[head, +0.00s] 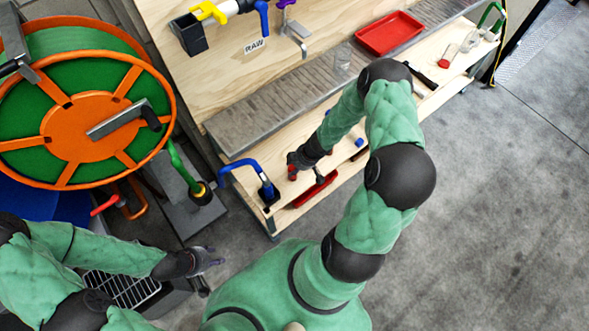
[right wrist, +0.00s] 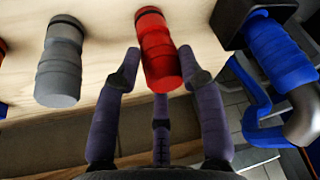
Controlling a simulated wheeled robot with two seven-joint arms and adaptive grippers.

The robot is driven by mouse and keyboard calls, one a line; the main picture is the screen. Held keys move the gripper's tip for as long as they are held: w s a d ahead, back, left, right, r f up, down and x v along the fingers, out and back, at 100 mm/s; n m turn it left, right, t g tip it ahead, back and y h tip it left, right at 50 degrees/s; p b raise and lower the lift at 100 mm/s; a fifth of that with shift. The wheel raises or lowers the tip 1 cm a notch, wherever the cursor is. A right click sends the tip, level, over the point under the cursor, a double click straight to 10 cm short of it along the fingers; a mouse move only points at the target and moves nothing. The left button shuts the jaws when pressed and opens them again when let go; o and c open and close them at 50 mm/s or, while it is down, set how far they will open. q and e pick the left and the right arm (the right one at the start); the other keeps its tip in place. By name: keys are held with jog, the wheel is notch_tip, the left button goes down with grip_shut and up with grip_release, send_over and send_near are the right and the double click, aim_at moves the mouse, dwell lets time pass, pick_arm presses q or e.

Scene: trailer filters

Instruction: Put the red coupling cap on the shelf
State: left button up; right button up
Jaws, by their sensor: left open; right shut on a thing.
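The red coupling cap (right wrist: 158,50) is a short ribbed cylinder between the fingers of my right gripper (right wrist: 160,82) in the right wrist view. The fingers are shut on it. In the head view the cap is a small red spot (head: 292,172) at the tip of my right gripper (head: 298,163). They are over the lower wooden shelf (head: 262,158), near its left end. I cannot tell whether the cap touches the wood. My left gripper (head: 208,262) is open and empty, low over the floor at the left, apart from the shelf.
A grey cap (right wrist: 60,62) stands left of the red one. A blue hooked handle (right wrist: 275,60) is close on the right. A red tray (head: 318,190) lies by the shelf's front edge. Another red tray (head: 388,33) is on the bench above. Orange-green reels (head: 90,125) stand left.

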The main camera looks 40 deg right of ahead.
jog(key=shift+f, duration=0.1)
jog(key=shift+f, duration=0.1)
jog(key=o, duration=1.1)
jog(key=shift+o, duration=0.2)
jog(key=p+v, duration=0.8)
jog(key=v, duration=0.4)
jog(key=a+m+y, duration=0.2)
jog(key=a+m, duration=0.3)
jog(key=a, duration=1.1)
jog(key=s+a+f+m+g, duration=0.2)
jog(key=s+a+m+g, duration=0.1)
jog(key=s+a, duration=0.4)
jog(key=shift+s+a+m+h, duration=0.3)
jog(key=shift+a+m+h, duration=0.1)
jog(key=shift+a+m, duration=0.35)
